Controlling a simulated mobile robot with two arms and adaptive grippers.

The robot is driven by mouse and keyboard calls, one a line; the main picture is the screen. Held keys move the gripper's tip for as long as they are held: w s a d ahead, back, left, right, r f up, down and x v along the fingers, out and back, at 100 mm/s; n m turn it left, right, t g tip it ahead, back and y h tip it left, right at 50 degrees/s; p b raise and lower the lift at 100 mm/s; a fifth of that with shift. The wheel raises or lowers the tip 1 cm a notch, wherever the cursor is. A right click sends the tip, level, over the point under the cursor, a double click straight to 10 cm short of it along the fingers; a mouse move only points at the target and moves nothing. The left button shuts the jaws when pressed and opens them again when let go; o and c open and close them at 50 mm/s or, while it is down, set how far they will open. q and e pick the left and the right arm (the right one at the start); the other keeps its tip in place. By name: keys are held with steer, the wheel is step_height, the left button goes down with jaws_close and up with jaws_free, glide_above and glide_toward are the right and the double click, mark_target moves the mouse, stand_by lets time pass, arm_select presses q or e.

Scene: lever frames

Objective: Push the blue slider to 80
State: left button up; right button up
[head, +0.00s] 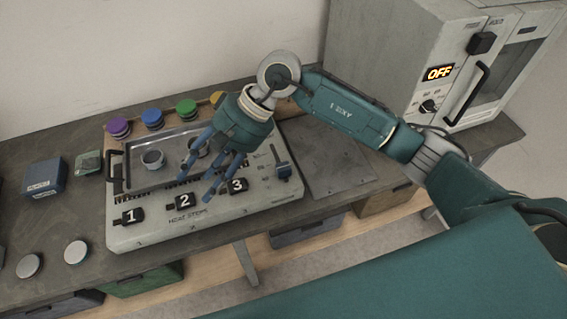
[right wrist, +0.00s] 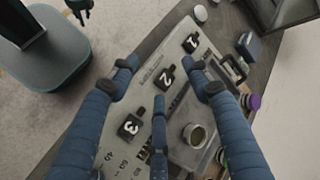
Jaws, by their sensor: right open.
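The blue slider (head: 283,172) is a small dark-blue knob at the right end of the grey control panel (head: 160,232). My right gripper (head: 207,178) is open and empty. It hangs over the middle of the panel, left of the slider, with its blue fingers pointing down toward the numbered tabs. In the right wrist view its spread fingers (right wrist: 163,78) frame tabs 1, 2 and 3, and I cannot make out the slider there. A dark finger-like shape at that view's top may be my left gripper (right wrist: 80,8).
A metal cup (head: 153,159) sits in the panel's tray. Coloured knobs (head: 153,119) line the back. A blue box (head: 45,178) and silver discs (head: 75,252) lie to the left. A bare grey plate (head: 328,158) lies right of the panel, before an oven (head: 420,60) reading OFF.

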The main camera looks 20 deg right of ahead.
steer(key=w+d+f+n+h, duration=0.2)
steer(key=w+d+h, duration=0.1)
steer(key=d, duration=0.4)
steer(key=n+t+h, duration=0.1)
steer(key=h, duration=0.4)
glide_above(283, 166)
step_height(283, 166, down, 9)
steer(key=p, duration=0.3)
steer(key=shift+s+f, duration=0.1)
steer(key=shift+f+p, duration=0.35)
steer(key=shift+f, duration=0.3)
jaws_close()
